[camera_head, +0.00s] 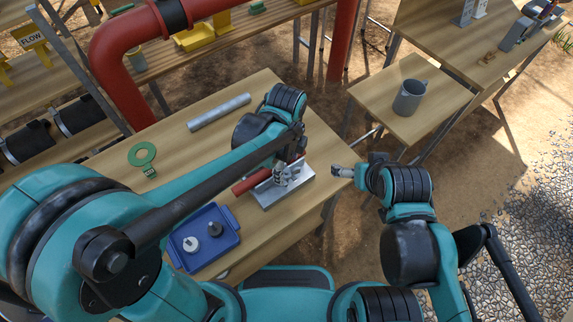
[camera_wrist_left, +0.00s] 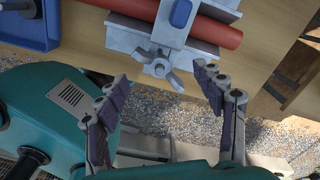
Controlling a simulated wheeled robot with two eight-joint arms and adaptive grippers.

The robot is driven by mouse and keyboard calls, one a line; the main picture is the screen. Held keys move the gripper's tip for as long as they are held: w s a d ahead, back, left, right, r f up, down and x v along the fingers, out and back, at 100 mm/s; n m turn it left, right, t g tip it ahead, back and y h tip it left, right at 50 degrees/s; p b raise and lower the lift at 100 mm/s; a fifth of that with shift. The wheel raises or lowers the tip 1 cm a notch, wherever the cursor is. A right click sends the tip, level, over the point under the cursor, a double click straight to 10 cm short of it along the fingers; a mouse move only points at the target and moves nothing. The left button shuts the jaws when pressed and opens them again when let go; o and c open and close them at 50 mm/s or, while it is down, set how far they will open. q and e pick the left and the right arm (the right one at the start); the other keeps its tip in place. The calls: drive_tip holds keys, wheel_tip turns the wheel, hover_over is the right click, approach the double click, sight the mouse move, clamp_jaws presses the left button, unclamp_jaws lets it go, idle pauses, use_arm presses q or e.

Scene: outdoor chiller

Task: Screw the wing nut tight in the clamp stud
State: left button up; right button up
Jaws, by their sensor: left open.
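The wing nut (camera_wrist_left: 160,68) shows in the left wrist view at the near side of the metal clamp (camera_wrist_left: 120,38), on its stud. The clamp spans a red pipe (camera_wrist_left: 222,35). My left gripper (camera_wrist_left: 165,98) is open, its fingers apart on either side and a little nearer than the wing nut, not visibly touching it. In the head view, my left gripper (camera_head: 284,176) is above the clamp's grey base (camera_head: 284,194) and hides the wing nut. My right gripper (camera_head: 342,171) is off the table's right edge; its jaw state is unclear.
A blue tray (camera_head: 234,240) with two small fittings stands at the table's near left. A green ring tag (camera_head: 142,154) and a grey tube (camera_head: 219,112) lie farther back. A grey mug (camera_head: 409,98) stands on the side table (camera_head: 440,92). A large red pipe (camera_head: 110,62) rises behind.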

use_arm(q)
wheel_tip(320, 180, up, 10)
drive_tip(key=p, duration=0.7)
wheel_tip(320, 180, up, 12)
drive_tip(key=s+a+f+n+t+b, duration=0.2)
drive_tip(key=a+f+n+b, duration=0.4)
drive_tip(key=a+f+n, duration=0.3)
drive_tip(key=s+a+f+n+t+b, duration=0.3)
drive_tip(key=a+f+n+t+b, duration=0.2)
drive_tip(key=n, duration=0.8)
drive_tip(key=a+f+b, duration=0.1)
drive_tip(key=a+f, duration=0.2)
drive_tip(key=f, duration=0.2)
drive_tip(key=shift+a+f+n+b, duration=0.3)
drive_tip(key=shift+a+n+b, duration=0.05)
drive_tip(key=shift+a+n, duration=0.05)
drive_tip(key=shift+s, duration=0.1)
